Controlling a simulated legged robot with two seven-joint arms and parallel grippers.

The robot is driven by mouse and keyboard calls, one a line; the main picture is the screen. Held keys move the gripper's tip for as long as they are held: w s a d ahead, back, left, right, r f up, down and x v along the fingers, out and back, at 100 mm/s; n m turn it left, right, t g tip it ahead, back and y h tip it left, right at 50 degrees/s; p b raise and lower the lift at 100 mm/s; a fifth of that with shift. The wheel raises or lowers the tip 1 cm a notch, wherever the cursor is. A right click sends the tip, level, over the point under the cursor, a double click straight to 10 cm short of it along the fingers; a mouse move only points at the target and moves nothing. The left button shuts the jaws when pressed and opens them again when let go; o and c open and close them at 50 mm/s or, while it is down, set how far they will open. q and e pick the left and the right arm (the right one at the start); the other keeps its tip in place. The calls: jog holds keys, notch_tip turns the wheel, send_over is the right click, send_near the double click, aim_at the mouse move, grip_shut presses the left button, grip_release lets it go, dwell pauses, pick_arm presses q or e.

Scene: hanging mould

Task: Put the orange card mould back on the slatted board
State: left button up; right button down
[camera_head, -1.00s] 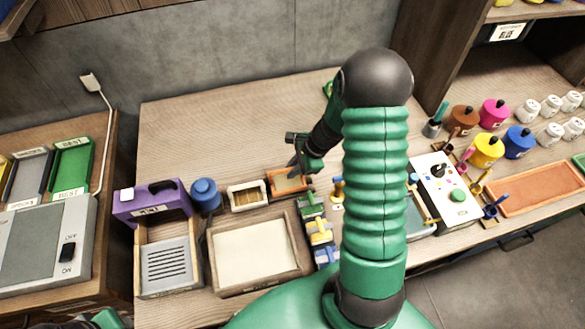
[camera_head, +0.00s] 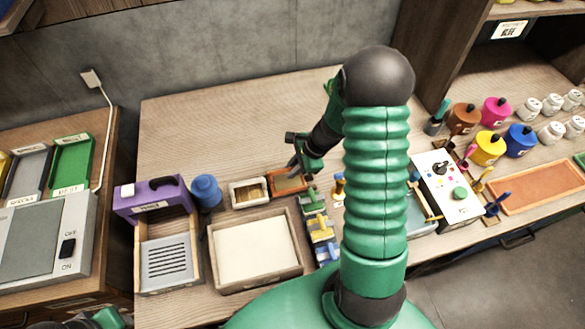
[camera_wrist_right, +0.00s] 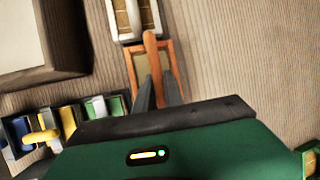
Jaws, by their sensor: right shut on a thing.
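The orange card mould (camera_head: 289,184) is a small orange frame with a tan panel, beside a whitish frame on the wooden bench. My right gripper (camera_head: 295,167) is at its far side. In the right wrist view, its dark fingers (camera_wrist_right: 157,88) are shut on the mould's orange handle (camera_wrist_right: 151,50), with the frame (camera_wrist_right: 174,62) behind. I cannot tell whether the mould touches the bench. I cannot make out a slatted board for certain in either view. My left gripper is not in view; only a bit of green arm shows at bottom left.
A whitish mould frame (camera_head: 248,193) lies just left of the orange one. A large wooden tray (camera_head: 298,265) and small coloured clamps (camera_head: 318,228) are in front. A purple box (camera_head: 152,199) and blue jar (camera_head: 206,191) stand left. The bench behind is clear.

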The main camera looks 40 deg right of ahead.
jog(key=c, duration=1.4)
grip_release()
jog(key=shift+o, duration=0.2)
jog(key=p+v, duration=0.2)
jog(key=v, duration=1.4)
jog(key=shift+d+r, duration=0.3)
jog(key=shift+s, duration=0.15)
